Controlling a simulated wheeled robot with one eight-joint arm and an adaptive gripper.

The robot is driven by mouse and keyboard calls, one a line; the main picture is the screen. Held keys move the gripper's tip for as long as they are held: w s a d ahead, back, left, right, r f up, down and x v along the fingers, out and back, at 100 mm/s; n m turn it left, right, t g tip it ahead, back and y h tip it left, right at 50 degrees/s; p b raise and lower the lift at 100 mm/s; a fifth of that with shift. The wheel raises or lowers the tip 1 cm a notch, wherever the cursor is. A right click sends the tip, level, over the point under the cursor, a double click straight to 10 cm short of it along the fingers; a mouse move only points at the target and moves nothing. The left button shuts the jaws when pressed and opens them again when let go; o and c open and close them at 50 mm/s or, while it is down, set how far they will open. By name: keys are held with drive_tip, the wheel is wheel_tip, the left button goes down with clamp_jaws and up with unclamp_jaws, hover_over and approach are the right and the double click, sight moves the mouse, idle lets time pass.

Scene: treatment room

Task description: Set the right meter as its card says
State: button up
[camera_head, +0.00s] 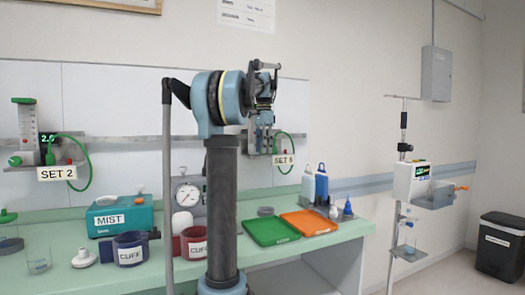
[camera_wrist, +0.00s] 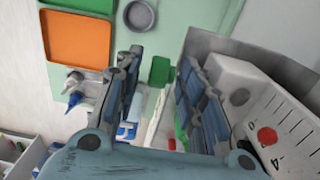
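The right meter (camera_wrist: 292,122) fills the right side of the wrist view, with a white scale, a visible 4 and a red ball (camera_wrist: 267,136). In the head view my arm hides most of it; its card (camera_head: 284,160) reads SET 5. My gripper (camera_wrist: 163,60) is open, its two fingers apart beside the meter. A dark green knob-like piece (camera_wrist: 160,70) shows between the fingertips; I cannot tell whether they touch it. In the head view my gripper (camera_head: 263,118) is in front of the meter.
The left meter (camera_head: 28,120) has a SET 2 card (camera_head: 57,173). The counter holds a MIST box (camera_head: 120,218), cuffs, a gauge (camera_head: 188,193), a green tray (camera_head: 270,231), an orange tray (camera_head: 309,222) and bottles. A pole with a pump (camera_head: 412,182) stands right.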

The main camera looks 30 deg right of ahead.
drive_tip(key=shift+f, duration=0.3)
clamp_jaws()
